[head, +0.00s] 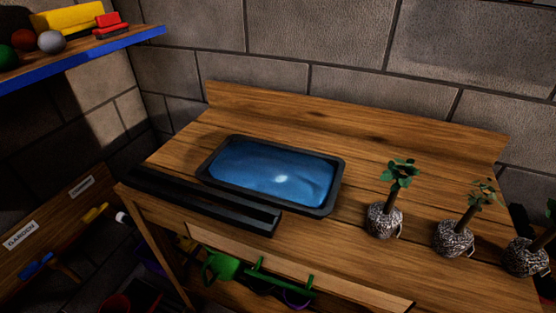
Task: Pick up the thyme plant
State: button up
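Three small plants stand in a row on the right part of the wooden bench in the head view. Each has a brown stem, green leaves and a grey speckled root ball. The left plant (386,218) has dark green leaves, the middle plant (455,237) has lighter, sparser leaves, and the right plant (526,256) is partly cut off by the picture's edge. No labels show on them, so I cannot tell which is the thyme. My gripper is not in view.
A black tray (210,179) filled with blue water lies mid-bench (300,115). A long black slotted holder (200,203) lies along the front left. A blue-edged shelf (85,50) with balls is upper left. A green watering can (222,266) sits below.

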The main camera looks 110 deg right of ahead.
aim_at(452, 237)
jog(key=j+z, duration=0.15)
jog(key=z, duration=0.25)
jog(key=k+j+z, duration=0.1)
jog(key=z, duration=0.35)
jog(key=k+j+z, duration=0.1)
jog(key=z, duration=0.3)
jog(key=k, duration=0.1)
